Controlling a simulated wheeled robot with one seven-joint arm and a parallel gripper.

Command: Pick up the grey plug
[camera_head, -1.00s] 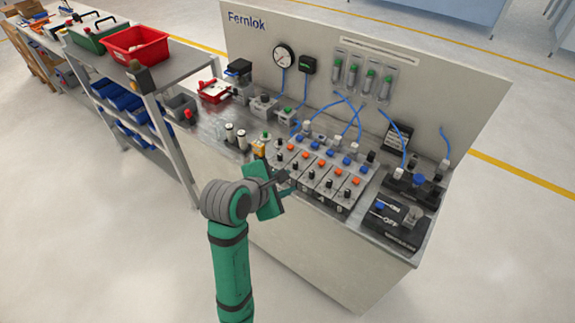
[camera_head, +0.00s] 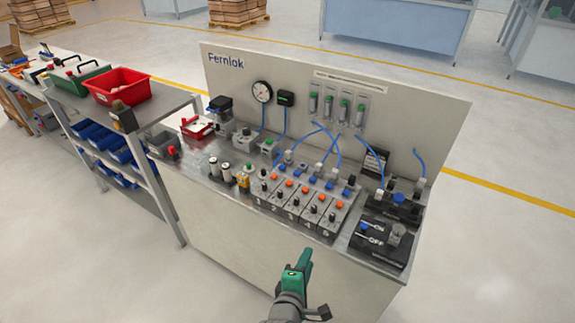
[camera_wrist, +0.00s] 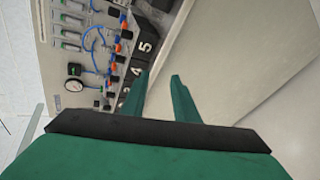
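A small grey plug-like piece (camera_head: 398,229) stands on the black block (camera_head: 380,240) marked OFF at the right front corner of the bench; I take it as the grey plug. A blue piece (camera_head: 365,227) sits left of it on the same block. My green gripper (camera_head: 307,250) is in front of the bench, left of the black block and apart from it. In the wrist view its two fingers (camera_wrist: 160,80) are apart with nothing between them. The grey plug cannot be made out in the wrist view.
A row of numbered valve blocks (camera_head: 300,207) with orange and blue caps stands left of the black block. Blue hoses (camera_head: 337,153) rise to the back panel (camera_head: 440,130). Small cylinders (camera_head: 227,172) stand farther left. A shelf with a red bin (camera_head: 120,86) adjoins the bench.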

